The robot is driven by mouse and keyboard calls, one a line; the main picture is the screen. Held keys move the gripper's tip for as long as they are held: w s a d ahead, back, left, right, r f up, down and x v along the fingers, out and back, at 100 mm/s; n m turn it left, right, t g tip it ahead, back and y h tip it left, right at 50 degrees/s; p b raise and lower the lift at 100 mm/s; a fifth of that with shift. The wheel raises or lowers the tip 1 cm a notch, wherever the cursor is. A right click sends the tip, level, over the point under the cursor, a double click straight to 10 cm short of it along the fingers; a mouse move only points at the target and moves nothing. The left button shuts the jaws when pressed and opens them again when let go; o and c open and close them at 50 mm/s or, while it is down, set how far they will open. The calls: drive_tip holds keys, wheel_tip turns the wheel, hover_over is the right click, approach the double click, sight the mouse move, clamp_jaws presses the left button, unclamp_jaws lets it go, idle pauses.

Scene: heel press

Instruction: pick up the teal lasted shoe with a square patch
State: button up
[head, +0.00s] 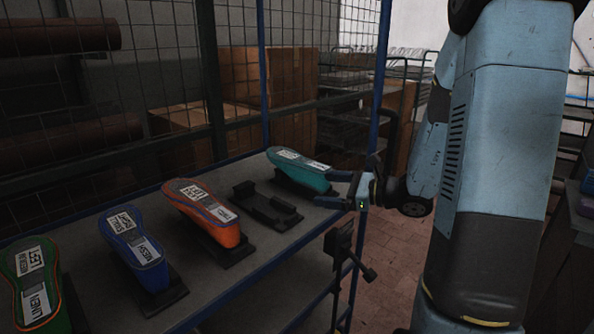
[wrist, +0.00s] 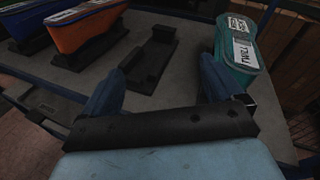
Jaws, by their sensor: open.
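The teal lasted shoe (head: 302,172) rests upright on a dark cradle at the far right end of the shelf. White labels lie along its top; I cannot make out a square patch. It also shows in the wrist view (wrist: 232,73), at the upper right, just beyond the right finger. My gripper (head: 335,188) is open and empty, close to the shoe's near right end. In the wrist view my gripper (wrist: 160,77) has its fingers wide apart. The gap faces an empty cradle, and the shoe lies to the right of that gap. I cannot tell whether the right finger touches it.
The empty black cradle (head: 266,206) stands left of the teal shoe. Orange (head: 205,217), blue (head: 131,241) and green (head: 35,280) shoes follow to the left on cradles. A blue post (head: 378,85) rises behind my gripper. Cardboard boxes (head: 290,75) stand behind the mesh.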

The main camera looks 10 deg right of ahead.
sight(315, 172)
drive_tip(key=w+d+f+m+t+h, duration=0.3)
drive_tip(key=w+d+f+m+t, duration=0.15)
drive_tip(key=d+m, duration=0.3)
drive_tip(key=shift+n+t, duration=0.25)
drive_tip(key=shift+t, duration=0.2)
drive_tip(key=x, duration=0.8)
drive_tip(key=shift+w+d+r, duration=0.2)
drive_tip(key=shift+w+r, duration=0.05)
drive_tip(key=shift+r+x, duration=0.25)
drive_tip(key=shift+x, duration=1.1)
drive_tip(key=shift+r+x, duration=0.2)
drive_tip(key=shift+x, duration=1.1)
drive_tip(key=shift+c, duration=0.2)
drive_tip(key=c, duration=1.5)
clamp_jaws()
drive_tip(key=shift+r, duration=0.1)
